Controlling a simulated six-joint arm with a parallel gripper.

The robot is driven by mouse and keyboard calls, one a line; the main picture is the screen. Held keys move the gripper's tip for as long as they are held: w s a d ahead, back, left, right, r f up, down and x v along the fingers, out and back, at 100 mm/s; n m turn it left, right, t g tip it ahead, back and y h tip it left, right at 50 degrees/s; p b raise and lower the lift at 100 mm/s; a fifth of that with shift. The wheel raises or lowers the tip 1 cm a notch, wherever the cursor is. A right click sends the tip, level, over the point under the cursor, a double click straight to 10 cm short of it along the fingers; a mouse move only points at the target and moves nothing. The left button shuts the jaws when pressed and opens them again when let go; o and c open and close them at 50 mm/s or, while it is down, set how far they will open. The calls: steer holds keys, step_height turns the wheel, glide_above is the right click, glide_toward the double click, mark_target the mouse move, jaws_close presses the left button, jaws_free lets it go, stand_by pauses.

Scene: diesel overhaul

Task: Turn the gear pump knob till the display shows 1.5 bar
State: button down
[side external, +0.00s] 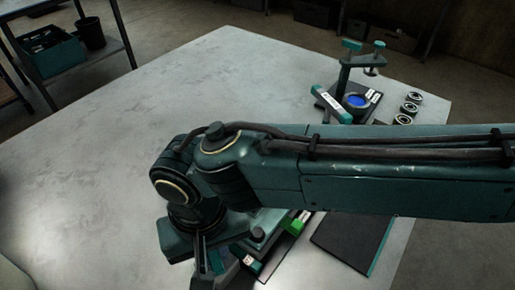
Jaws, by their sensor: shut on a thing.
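My gripper (205,262) points down at the lower edge of the side external view, with my wrist and forearm above it. Its fingers are partly cut off by the frame. It is shut at the pump assembly (262,245), a dark and teal unit with a bright green part (297,223). The knob between the fingers is hidden by the gripper, so its angle does not show. No readable pressure display is in view.
A black mat (345,243) lies right of the pump. Behind my forearm stand a teal press stand (352,65), a blue-centred round part (358,100) and several bearing rings (408,108). The table's left side (150,110) is clear. A shelf with a teal crate (52,55) stands back left.

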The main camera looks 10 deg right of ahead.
steer(key=shift+w+d+m, duration=0.1)
steer(key=shift+m, duration=1)
steer(key=shift+w+d+m, duration=0.1)
steer(key=shift+m, duration=1)
steer(key=shift+m, duration=1.4)
steer(key=c, duration=1.4)
jaws_free()
steer(key=shift+s+a, duration=0.1)
steer(key=shift+o, duration=0.2)
steer(key=shift+r, duration=0.1)
steer(key=shift+r, duration=2.65)
steer(key=shift+r, duration=0.1)
